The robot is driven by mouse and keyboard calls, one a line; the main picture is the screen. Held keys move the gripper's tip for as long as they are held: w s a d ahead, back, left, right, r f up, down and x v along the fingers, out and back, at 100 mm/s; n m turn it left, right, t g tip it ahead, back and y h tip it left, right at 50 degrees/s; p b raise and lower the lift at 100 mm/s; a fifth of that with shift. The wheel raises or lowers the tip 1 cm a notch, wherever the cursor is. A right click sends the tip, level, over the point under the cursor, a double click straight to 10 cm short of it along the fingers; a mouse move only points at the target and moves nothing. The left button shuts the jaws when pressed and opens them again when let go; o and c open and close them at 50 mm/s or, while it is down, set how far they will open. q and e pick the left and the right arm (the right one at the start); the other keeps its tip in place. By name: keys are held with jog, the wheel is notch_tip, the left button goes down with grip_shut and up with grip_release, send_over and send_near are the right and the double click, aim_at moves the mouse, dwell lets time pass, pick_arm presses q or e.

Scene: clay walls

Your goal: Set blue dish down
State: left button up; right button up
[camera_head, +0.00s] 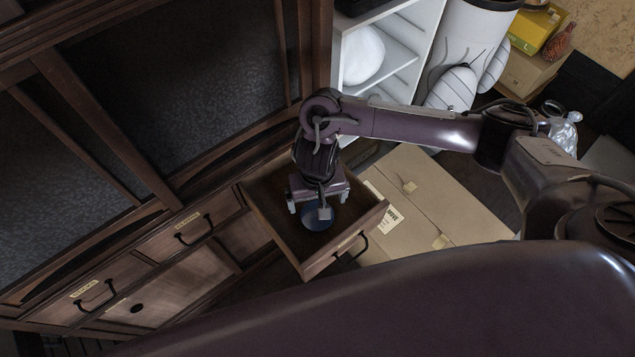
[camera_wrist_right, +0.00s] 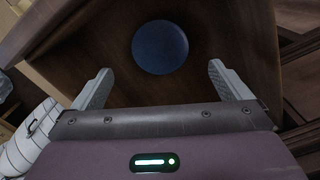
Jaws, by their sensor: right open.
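The blue dish (camera_head: 316,217) lies on the bottom of an open wooden drawer (camera_head: 289,250), partly hidden by my right gripper in the head view. In the right wrist view the round dish (camera_wrist_right: 160,47) lies flat on the drawer floor, ahead of the fingertips and between their lines. My right gripper (camera_head: 319,204) is over the drawer, pointing down. Its two grey fingers (camera_wrist_right: 157,80) are wide apart, with nothing between them and a gap to the dish. My left gripper does not show.
The dark wooden cabinet (camera_head: 110,120) with shut drawers stands to the left. A cardboard box (camera_head: 440,190) lies right of the open drawer. A white shelf (camera_head: 395,55) stands behind. The drawer walls surround my right gripper closely.

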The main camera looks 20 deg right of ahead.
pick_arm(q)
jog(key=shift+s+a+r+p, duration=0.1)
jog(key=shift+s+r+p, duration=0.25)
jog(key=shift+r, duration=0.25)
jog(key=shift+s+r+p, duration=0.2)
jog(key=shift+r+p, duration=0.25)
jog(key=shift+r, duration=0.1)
pick_arm(e)
notch_tip(320, 180, up, 4)
jog(key=shift+r, duration=0.2)
